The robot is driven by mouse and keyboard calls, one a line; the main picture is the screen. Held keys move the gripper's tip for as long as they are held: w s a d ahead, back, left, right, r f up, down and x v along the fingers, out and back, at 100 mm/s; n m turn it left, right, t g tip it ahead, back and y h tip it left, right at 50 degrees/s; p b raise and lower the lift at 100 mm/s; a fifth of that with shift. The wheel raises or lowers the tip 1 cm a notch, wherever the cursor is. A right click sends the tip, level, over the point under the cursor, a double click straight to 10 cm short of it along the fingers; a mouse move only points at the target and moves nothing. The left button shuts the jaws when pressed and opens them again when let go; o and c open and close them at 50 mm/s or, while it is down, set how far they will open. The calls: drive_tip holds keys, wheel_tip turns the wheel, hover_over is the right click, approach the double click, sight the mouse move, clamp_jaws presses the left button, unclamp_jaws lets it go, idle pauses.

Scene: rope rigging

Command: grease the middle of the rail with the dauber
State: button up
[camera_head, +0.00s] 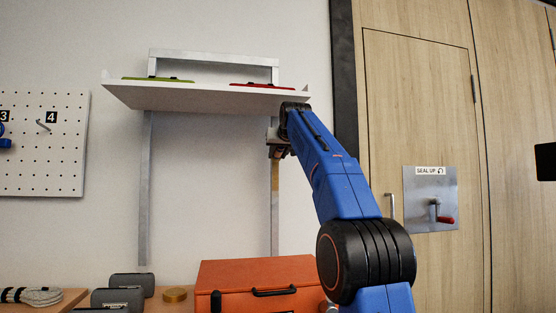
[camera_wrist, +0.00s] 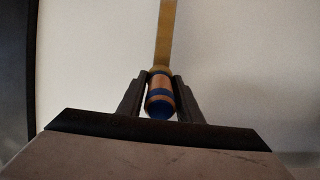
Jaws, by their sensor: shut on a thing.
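Two upright metal rails run down the wall under the shelf, a left rail (camera_head: 146,190) and a right rail (camera_head: 275,230). The right rail has a yellowish-brown coat on a stretch below my gripper and bare grey metal lower down. In the wrist view the rail (camera_wrist: 167,35) looks yellowish-brown along its visible length. My gripper (camera_head: 277,150) is at the upper part of the right rail, shut on the dauber (camera_wrist: 160,98), which has a wooden handle with blue bands. The dauber's far end overlaps the rail; I cannot tell for certain whether they touch.
A white shelf (camera_head: 200,98) with green and red items is just above my gripper. An orange toolbox (camera_head: 245,272) stands below on the bench, near a round brass tin (camera_head: 175,295) and grey cases (camera_head: 132,282). A wooden door (camera_head: 420,100) is to the right.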

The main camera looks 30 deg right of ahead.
drive_tip(key=shift+w+r, duration=0.1)
drive_tip(key=shift+r, duration=1.5)
drive_tip(key=shift+s+a+r, duration=0.1)
drive_tip(key=shift+s+r, duration=0.25)
drive_tip(key=shift+s, duration=0.05)
drive_tip(key=shift+r, duration=0.1)
drive_tip(key=shift+s, duration=0.15)
drive_tip(key=shift+v, duration=0.85)
drive_tip(key=shift+s+a+f, duration=0.15)
drive_tip(key=shift+s, duration=0.4)
drive_tip(key=shift+s+a+f, duration=0.15)
drive_tip(key=shift+s, duration=0.4)
drive_tip(key=shift+s+a+f, duration=0.15)
drive_tip(key=shift+s+a, duration=0.05)
drive_tip(key=shift+s, duration=0.35)
drive_tip(key=shift+s, duration=0.15)
